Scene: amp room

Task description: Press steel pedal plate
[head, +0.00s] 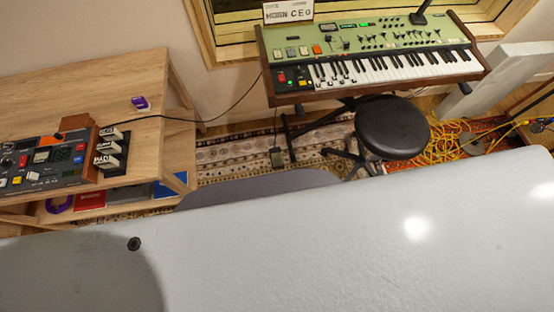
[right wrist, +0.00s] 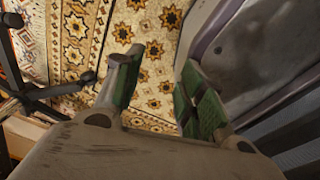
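A small dark pedal (head: 276,156) sits on the patterned rug below the keyboard's left end, with a thin cable running up from it. It is too small to make out the plate's surface or whether it is pressed. My right gripper (right wrist: 158,72) is open and empty, its two green-padded fingers apart above the rug in the right wrist view. I cannot make out the pedal in that view. Neither gripper shows in the head view; my left gripper is out of sight.
A round black stool (head: 392,127) stands in front of the green keyboard (head: 365,45). Dark legs (right wrist: 45,90) show at the left of the wrist view. A wooden desk (head: 75,85) is at left. Yellow cables (head: 455,145) lie at right. A large pale surface blocks the foreground.

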